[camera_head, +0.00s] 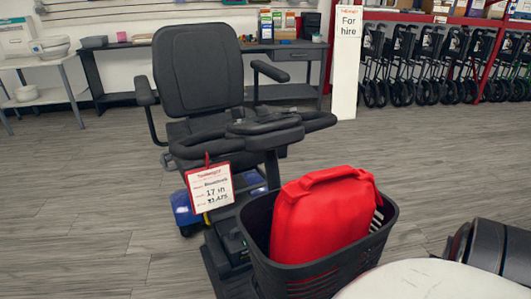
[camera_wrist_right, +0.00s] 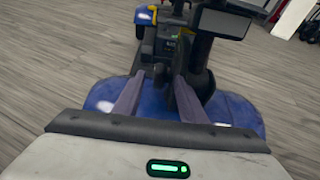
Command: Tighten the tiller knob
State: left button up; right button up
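The mobility scooter (camera_head: 205,75) stands in the middle of the head view, with black seat, handlebar and blue bodywork. Its tiller (camera_head: 272,160) rises behind the front basket. In the right wrist view the black tiller column (camera_wrist_right: 197,65) stands above the blue body (camera_wrist_right: 240,110). A small dark knob-like part (camera_wrist_right: 158,72) shows beside the column; I cannot tell for sure that it is the tiller knob. My right gripper (camera_wrist_right: 158,88) is open, its two fingers apart, pointing at this area with the knob-like part between them in the picture. My left gripper is out of view.
A black basket (camera_head: 384,230) holding a red bag (camera_head: 325,215) is at the scooter's front. A price tag (camera_head: 210,187) hangs from the handlebar. A dark desk (camera_head: 300,52), a "For hire" sign (camera_head: 346,60) and folded walkers (camera_head: 430,65) stand behind. Open floor lies left.

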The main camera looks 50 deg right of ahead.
jog(key=b+x, duration=0.2)
jog(key=x, duration=0.6)
jog(key=shift+w+d+f+b, duration=0.1)
jog(key=shift+f+b, duration=0.15)
jog(key=shift+b, duration=0.1)
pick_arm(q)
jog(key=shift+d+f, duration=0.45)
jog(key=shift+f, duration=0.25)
pick_arm(e)
jog(key=shift+w+d+f, duration=0.1)
jog(key=shift+w, duration=0.2)
jog(key=shift+c, duration=0.5)
